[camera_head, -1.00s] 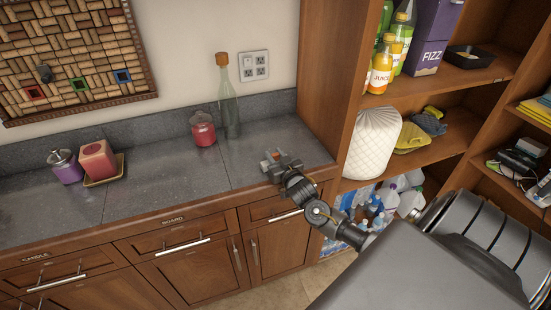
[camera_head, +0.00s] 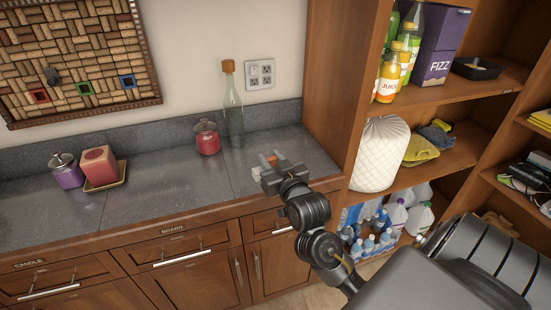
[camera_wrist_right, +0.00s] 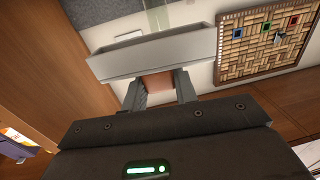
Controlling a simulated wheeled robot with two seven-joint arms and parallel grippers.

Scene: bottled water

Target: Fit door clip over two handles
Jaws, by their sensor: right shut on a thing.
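Two upright metal handles, the left one (camera_head: 238,271) and the right one (camera_head: 256,267), sit side by side on neighbouring lower cabinet doors. My right gripper (camera_head: 268,162) is above them in the head view, near the counter's front edge. In the right wrist view, my right gripper (camera_wrist_right: 160,90) is shut on a pale grey, channel-shaped piece, apparently the door clip (camera_wrist_right: 150,52). The clip lies crosswise beyond the fingertips and is apart from the handles. In the head view the clip is hardly distinguishable at the gripper. My left gripper is not in view.
The counter (camera_head: 150,195) holds a glass bottle (camera_head: 233,115), a red jar (camera_head: 207,138), a red candle (camera_head: 100,167) and a purple jar (camera_head: 66,172). Drawers with horizontal handles (camera_head: 182,257) line its front. An open shelf unit (camera_head: 335,90) stands at the right.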

